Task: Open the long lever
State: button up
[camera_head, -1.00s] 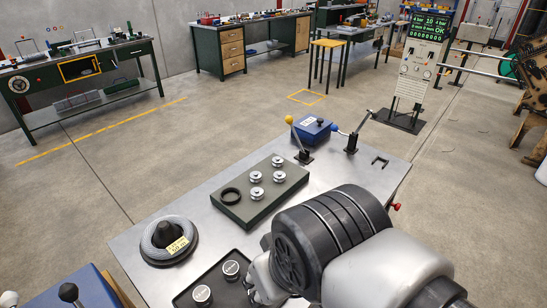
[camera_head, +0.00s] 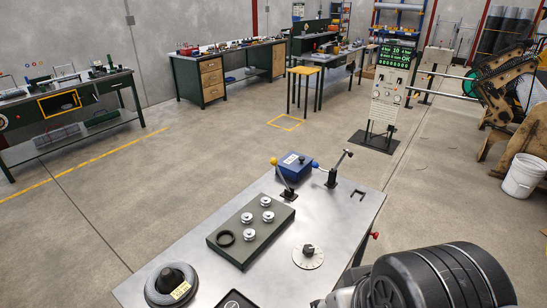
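Two levers stand at the far end of the metal-topped table (camera_head: 300,222). One is a slim lever with a yellow knob (camera_head: 284,178) on a dark base, tilted to the left. The other is a dark lever (camera_head: 338,170) leaning up to the right, with a blue-tipped handle (camera_head: 316,165) pointing left. I cannot tell from their look which is the long lever. My arm crosses the bottom right, well short of both levers. My gripper's fingers do not show, and nothing of mine touches either lever.
A blue box (camera_head: 293,166) sits behind the levers. A green block with several metal pulleys (camera_head: 252,230), a round dial (camera_head: 308,256) and a wire coil (camera_head: 171,285) are on the table. A display panel (camera_head: 390,98) stands beyond. Open floor lies left.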

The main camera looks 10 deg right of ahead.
aim_at(274, 162)
jog(key=i+l+u, duration=0.2)
jog(key=i+l, duration=0.2)
jog(key=l, duration=0.2)
jog(key=i+l+u, duration=0.1)
jog(key=l, duration=0.2)
jog(key=i+l+u, duration=0.1)
jog(key=l, duration=0.25)
jog(key=i+l+u, duration=0.25)
jog(key=i+l, duration=0.15)
jog(key=l, duration=0.3)
jog(key=i+l+u, duration=0.1)
jog(key=l, duration=0.3)
